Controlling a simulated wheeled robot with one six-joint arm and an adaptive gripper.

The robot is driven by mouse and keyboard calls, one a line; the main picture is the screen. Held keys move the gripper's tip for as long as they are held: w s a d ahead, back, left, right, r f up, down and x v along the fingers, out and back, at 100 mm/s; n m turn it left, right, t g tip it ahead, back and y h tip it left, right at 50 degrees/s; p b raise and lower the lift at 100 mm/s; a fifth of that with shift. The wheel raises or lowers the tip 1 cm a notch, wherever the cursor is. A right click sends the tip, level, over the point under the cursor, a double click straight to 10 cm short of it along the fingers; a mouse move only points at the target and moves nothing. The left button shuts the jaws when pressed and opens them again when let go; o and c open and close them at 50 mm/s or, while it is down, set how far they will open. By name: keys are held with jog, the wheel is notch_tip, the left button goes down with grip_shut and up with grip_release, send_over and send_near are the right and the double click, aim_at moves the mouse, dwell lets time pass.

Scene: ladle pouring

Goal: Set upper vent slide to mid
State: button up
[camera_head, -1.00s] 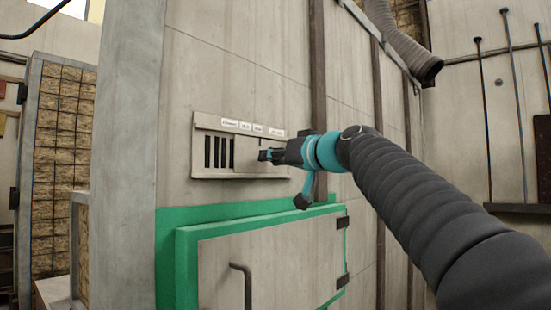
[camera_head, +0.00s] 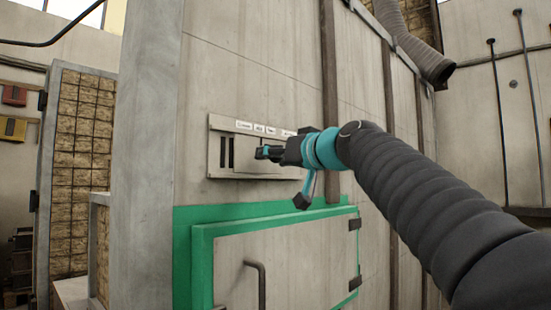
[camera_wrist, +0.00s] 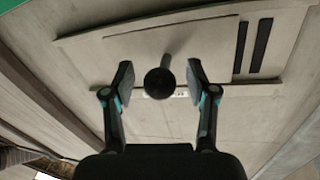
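The upper vent (camera_head: 218,178) is a pale framed panel on the wall, with small labels along its top, too small to read. Two dark slots (camera_head: 227,153) show at its left; the sliding plate (camera_head: 243,160) covers the part to their right. In the wrist view, two slots (camera_wrist: 250,45) show at the right, beside the plate (camera_wrist: 215,42). A black ball knob (camera_wrist: 159,83) on a thin stem stands out from the plate. My gripper (camera_head: 262,152) is at the plate. In the wrist view its fingers (camera_wrist: 159,75) stand either side of the knob, with gaps visible on both sides.
Below the vent is a green-framed door (camera_head: 200,265) with a dark handle (camera_head: 262,285). A brown vertical strip (camera_head: 329,100) runs up the wall to the right of the vent. A ribbed duct (camera_head: 425,50) hangs at the upper right.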

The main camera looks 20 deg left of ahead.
jog(key=v, duration=1.2)
jog(key=shift+s, duration=0.1)
dwell(0.4)
jog(key=s+d+f+m+g+h, duration=0.1)
jog(key=d+f+m+g+h, duration=0.2)
jog(key=f, duration=1.1)
jog(key=d+f+m+h, duration=0.3)
jog(key=d+f+h, duration=0.2)
jog(key=f, duration=0.9)
jog(key=s+d+f+m+g+h, duration=0.1)
jog(key=s+d+f+h, duration=0.2)
jog(key=s+d+f, duration=0.5)
jog(key=s+d+f+m+g+h, duration=0.1)
jog(key=s+d+f+h, duration=0.2)
jog(key=s+d+f, duration=0.5)
jog(key=shift+s+f, duration=2.35)
jog(key=shift+f, duration=1.5)
jog(key=shift+d, duration=0.1)
